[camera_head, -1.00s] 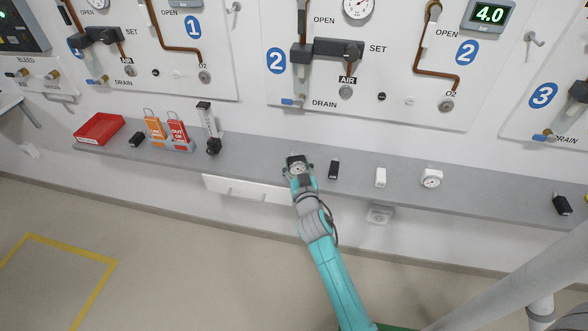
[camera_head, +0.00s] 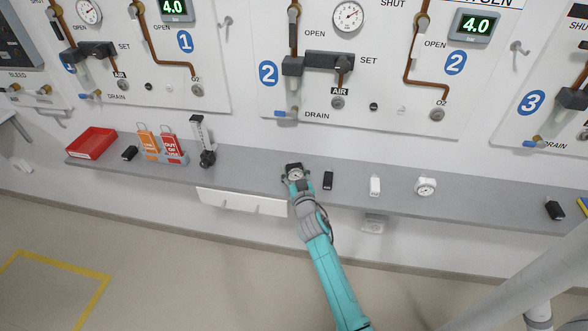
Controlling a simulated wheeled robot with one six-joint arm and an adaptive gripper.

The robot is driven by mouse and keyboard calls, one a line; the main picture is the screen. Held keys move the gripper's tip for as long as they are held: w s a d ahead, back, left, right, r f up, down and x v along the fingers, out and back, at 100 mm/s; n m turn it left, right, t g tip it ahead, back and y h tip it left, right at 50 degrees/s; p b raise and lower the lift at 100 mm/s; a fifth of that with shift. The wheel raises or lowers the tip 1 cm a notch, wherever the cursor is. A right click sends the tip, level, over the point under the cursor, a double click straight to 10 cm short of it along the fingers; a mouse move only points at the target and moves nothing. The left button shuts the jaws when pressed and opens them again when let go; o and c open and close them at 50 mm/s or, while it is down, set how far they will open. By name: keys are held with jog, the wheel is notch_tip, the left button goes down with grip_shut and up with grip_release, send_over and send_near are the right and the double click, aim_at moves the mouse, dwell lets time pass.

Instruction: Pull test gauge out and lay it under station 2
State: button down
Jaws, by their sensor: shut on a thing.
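My gripper (camera_head: 295,174) is at the grey shelf (camera_head: 260,172), below the station 2 panel (camera_head: 350,100) and left of a small black block. It is shut on a small round gauge with a white dial and dark body, which I take as the test gauge (camera_head: 296,174). The gauge is low at the shelf top; I cannot tell whether it touches it. The fingers are small and partly merge with the gauge.
Right along the shelf stand a black block (camera_head: 328,180), a white block (camera_head: 375,186) and a white round dial (camera_head: 426,187). To the left are a flowmeter (camera_head: 203,142), orange and red tags (camera_head: 172,147) and a red tray (camera_head: 92,142). A white drawer (camera_head: 240,202) sits under the shelf.

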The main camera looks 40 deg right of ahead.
jog(key=shift+c, duration=1.3)
grip_release()
jog(key=v, duration=1.2)
jog(key=shift+a+f, duration=0.1)
